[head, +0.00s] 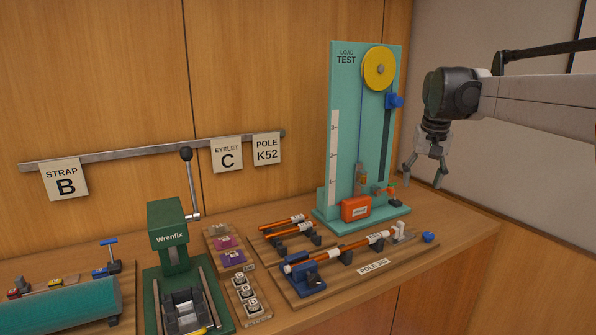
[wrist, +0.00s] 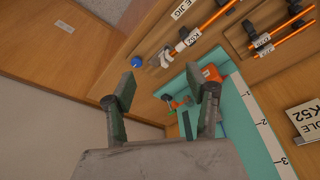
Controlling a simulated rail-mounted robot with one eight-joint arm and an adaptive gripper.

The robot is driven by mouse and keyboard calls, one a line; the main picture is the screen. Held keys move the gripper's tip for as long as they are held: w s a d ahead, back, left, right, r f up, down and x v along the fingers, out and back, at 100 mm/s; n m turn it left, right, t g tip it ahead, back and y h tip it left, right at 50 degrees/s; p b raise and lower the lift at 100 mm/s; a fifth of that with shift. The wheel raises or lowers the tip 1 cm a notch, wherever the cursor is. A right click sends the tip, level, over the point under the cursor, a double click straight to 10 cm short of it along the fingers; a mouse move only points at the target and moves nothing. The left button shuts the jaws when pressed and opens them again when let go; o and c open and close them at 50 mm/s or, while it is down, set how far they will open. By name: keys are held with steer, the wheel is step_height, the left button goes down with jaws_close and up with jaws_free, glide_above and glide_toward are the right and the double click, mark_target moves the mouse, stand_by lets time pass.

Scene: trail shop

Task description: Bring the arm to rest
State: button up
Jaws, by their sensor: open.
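My gripper (head: 426,172) hangs from my arm at the right of the head view, fingers pointing down. It is to the right of the teal load test stand (head: 350,130) and above the right end of the bench. In the wrist view its two fingers (wrist: 163,95) are spread apart with nothing between them. Beyond the fingers, the wrist view shows the stand's base, a small red and green part (wrist: 177,103) and the orange box (wrist: 211,73).
The pole jig (head: 345,262) with an orange pole and a blue knob (head: 428,237) lies on the bench below. The green Wrenfix press (head: 172,240) stands further left. Cards hang from a rail (head: 110,155) on the wooden wall. The space around my gripper looks clear.

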steer(key=s+a+t, duration=0.1)
steer(key=s+a, duration=0.3)
steer(key=s, duration=0.6)
steer(key=s+a+f+t, duration=0.1)
steer(key=s+f, duration=0.3)
steer(key=s, duration=0.4)
steer(key=s+a+f+n+t, duration=0.1)
steer(key=s+a+f, duration=0.3)
steer(key=s, duration=0.5)
steer(key=s+a+f+n+t, duration=0.1)
steer(key=s+a+f, duration=0.2)
steer(key=s+f, duration=0.3)
steer(key=s, duration=0.3)
steer(key=shift+s+y, duration=0.25)
steer(key=shift+y, duration=0.05)
